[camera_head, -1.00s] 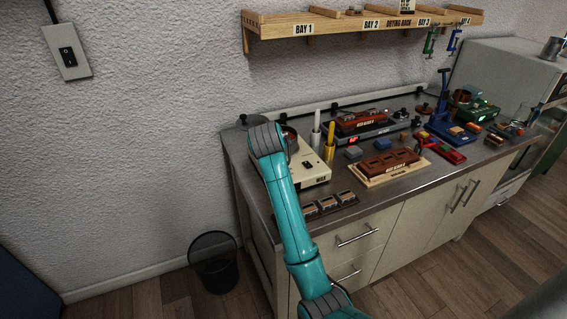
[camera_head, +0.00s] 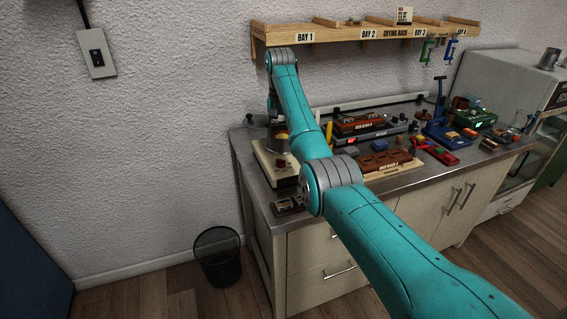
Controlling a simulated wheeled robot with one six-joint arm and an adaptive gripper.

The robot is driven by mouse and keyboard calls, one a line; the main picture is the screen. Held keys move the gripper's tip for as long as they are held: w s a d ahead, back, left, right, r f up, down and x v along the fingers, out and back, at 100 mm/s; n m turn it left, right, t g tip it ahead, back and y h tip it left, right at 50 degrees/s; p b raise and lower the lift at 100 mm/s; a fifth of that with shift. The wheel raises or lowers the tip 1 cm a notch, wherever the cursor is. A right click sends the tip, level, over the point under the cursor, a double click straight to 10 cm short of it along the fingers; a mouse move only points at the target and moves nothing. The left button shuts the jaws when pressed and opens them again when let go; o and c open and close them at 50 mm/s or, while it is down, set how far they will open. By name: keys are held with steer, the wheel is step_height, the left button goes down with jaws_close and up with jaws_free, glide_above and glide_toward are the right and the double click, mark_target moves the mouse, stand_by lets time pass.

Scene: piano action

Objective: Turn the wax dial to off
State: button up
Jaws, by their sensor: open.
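The wax unit (camera_head: 265,167) is a cream box at the left end of the bench, with a dark pot on its top. A small dark spot on its top face may be the dial; its setting is too small to read. My arm passes over the right part of the unit and hides some of it. My gripper (camera_head: 277,122) hangs down from the wrist above the back of the unit, near the pot. It is small and dark here, open, and I see nothing held in it. I cannot tell whether it touches the pot.
A drying rack shelf (camera_head: 330,37) is on the wall just above my wrist. Brown mould blocks (camera_head: 360,124), a blue press (camera_head: 440,125) and small coloured blocks crowd the bench to the right. A black bin (camera_head: 218,258) stands on the floor at left.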

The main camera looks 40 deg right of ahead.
mark_target(281, 162)
steer(key=f, duration=1)
steer(key=shift+s+a+f, duration=0.1)
steer(key=shift+s+f, duration=0.1)
steer(key=shift+f, duration=0.05)
steer(key=shift+c, duration=0.3)
jaws_close()
